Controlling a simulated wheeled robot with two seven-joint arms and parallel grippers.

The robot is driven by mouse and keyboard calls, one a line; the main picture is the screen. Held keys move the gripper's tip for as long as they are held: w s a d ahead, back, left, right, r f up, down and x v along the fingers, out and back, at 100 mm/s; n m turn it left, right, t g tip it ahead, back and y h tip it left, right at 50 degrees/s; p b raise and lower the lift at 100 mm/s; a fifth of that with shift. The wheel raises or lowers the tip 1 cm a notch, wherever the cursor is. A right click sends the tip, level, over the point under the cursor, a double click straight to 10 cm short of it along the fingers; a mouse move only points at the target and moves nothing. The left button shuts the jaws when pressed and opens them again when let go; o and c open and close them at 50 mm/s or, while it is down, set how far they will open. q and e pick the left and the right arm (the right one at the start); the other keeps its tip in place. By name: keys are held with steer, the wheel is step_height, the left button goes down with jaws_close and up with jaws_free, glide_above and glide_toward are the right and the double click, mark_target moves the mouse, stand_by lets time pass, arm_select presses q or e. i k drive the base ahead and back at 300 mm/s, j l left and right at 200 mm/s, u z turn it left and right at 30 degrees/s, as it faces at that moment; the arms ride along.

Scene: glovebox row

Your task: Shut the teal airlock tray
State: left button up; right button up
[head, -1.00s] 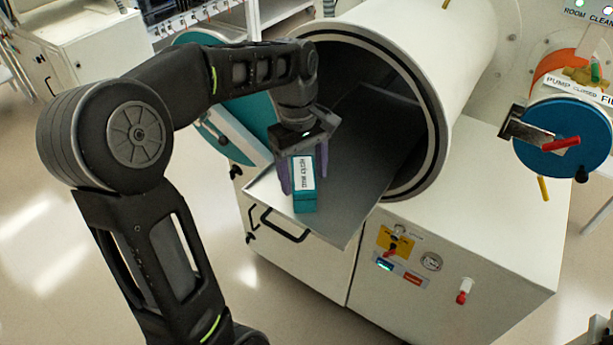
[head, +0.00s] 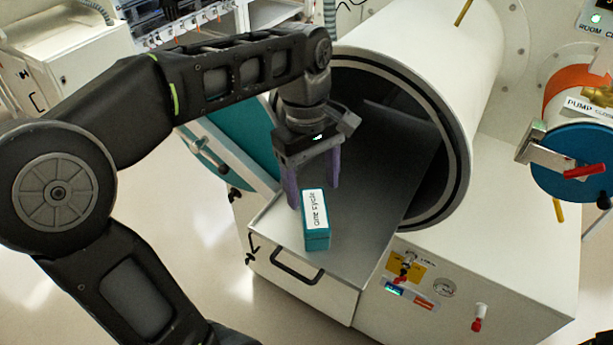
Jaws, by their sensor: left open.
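The metal tray (head: 350,255) sticks out of the open mouth of the white cylindrical airlock (head: 420,60). It has a black handle (head: 297,273) on its front. The teal round door (head: 238,145) stands swung open on the left. A teal box (head: 317,238) with a white label stands on the tray near its front. My left gripper (head: 313,196) is open, its purple fingers just behind and above the box. The fingers hide part of the tray, and I cannot tell if they touch the box. My right gripper is not in view.
A blue round door (head: 575,175) with a metal latch and red handle closes a smaller port at right. Bare floor lies in front at left.

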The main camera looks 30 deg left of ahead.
mark_target(384, 163)
steer(key=u, duration=1.35)
steer(key=k+l, duration=0.45)
